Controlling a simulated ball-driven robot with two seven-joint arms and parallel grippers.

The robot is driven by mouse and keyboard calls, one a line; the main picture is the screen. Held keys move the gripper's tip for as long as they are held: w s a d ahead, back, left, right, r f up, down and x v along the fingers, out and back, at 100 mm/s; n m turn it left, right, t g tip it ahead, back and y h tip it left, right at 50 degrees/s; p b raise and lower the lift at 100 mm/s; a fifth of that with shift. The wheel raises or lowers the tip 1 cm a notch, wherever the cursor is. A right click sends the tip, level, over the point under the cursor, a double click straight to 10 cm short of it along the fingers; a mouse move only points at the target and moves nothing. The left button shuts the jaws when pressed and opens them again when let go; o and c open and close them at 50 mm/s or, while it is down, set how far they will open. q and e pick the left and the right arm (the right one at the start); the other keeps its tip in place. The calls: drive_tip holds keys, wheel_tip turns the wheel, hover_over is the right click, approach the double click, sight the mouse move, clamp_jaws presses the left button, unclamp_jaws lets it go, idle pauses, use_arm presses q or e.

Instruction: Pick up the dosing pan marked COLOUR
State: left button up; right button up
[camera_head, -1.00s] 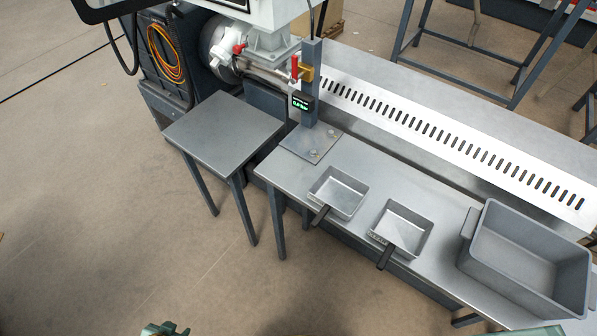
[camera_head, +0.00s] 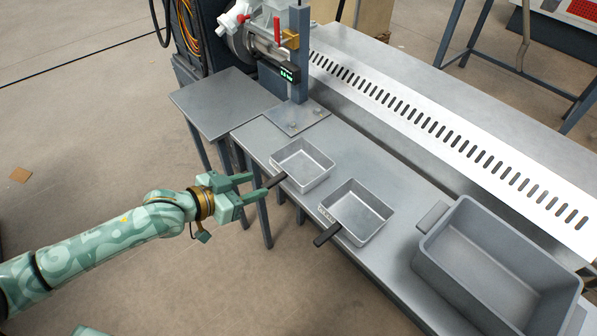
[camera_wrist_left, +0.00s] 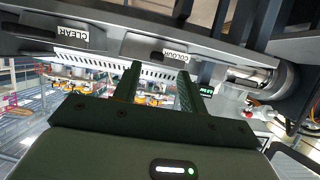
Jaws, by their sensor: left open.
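The COLOUR pan (camera_head: 303,165) is a shallow grey square pan with a dark handle, on the metal bench nearer the machine. My left gripper (camera_head: 259,184) is open and empty at the outer end of this pan's handle. In the left wrist view, the handle end shows just past and between the fingertips (camera_wrist_left: 158,75); I cannot tell whether they touch it. The similar CLEAR pan (camera_head: 358,207) sits to the right, its label (camera_wrist_left: 72,37) showing in the left wrist view. My right gripper is not in view.
A large grey bin (camera_head: 490,275) stands on the bench at the right. A post with a small display (camera_head: 299,60) rises behind the COLOUR pan. A slotted metal strip (camera_head: 450,140) runs behind the bench. A small side table (camera_head: 222,103) stands at the left.

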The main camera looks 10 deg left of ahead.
sight(274, 179)
use_arm(q)
drive_tip(key=shift+x, duration=0.75)
drive_tip(key=b+x, duration=0.1)
drive_tip(key=x, duration=0.1)
drive_tip(key=b+x, duration=0.1)
drive_tip(key=x, duration=0.2)
drive_tip(key=shift+d+r, duration=0.15)
drive_tip(key=shift+d, duration=0.2)
drive_tip(key=shift+s+r, duration=0.1)
clamp_jaws()
